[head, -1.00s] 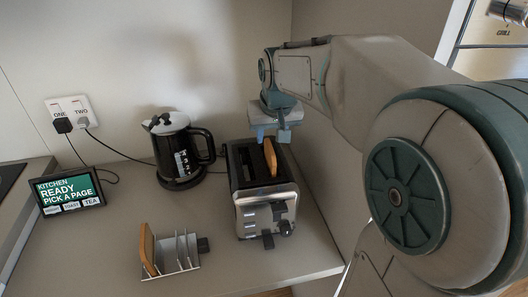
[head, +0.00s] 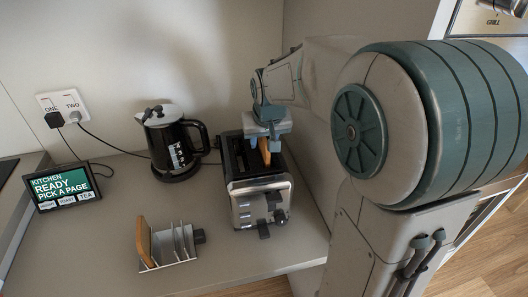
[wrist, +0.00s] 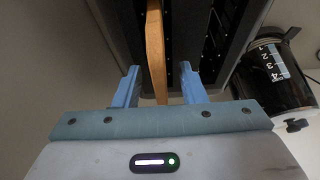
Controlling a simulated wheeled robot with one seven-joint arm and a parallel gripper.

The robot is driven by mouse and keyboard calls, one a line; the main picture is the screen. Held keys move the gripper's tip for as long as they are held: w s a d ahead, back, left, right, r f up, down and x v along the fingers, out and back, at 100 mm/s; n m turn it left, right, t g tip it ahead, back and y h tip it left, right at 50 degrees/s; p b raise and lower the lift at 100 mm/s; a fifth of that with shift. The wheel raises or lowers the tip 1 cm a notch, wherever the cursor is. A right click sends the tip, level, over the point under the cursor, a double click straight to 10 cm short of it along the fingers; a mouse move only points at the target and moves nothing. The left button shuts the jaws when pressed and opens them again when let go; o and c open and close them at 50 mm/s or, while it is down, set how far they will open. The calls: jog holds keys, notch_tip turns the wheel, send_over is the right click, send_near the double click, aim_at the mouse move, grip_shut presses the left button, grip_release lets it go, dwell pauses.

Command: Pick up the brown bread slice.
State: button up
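A brown bread slice (head: 266,152) stands upright in the right slot of the black and silver toaster (head: 243,190), its top sticking out. It shows edge-on in the wrist view (wrist: 155,48). My gripper (wrist: 159,76) is open above the toaster, with its blue fingers on either side of the slice. Gaps show between the slice and both fingers. In the head view my gripper (head: 266,138) hides part of the slice. Another brown slice (head: 144,242) leans upright in the left end of a metal toast rack (head: 180,257).
A black kettle (head: 173,148) stands left of the toaster and also shows in the wrist view (wrist: 272,80). Cords run to the wall socket (head: 62,105). The counter between screen and rack is clear.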

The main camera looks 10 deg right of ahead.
jog(key=shift+f, duration=0.25)
dwell(0.3)
grip_shut()
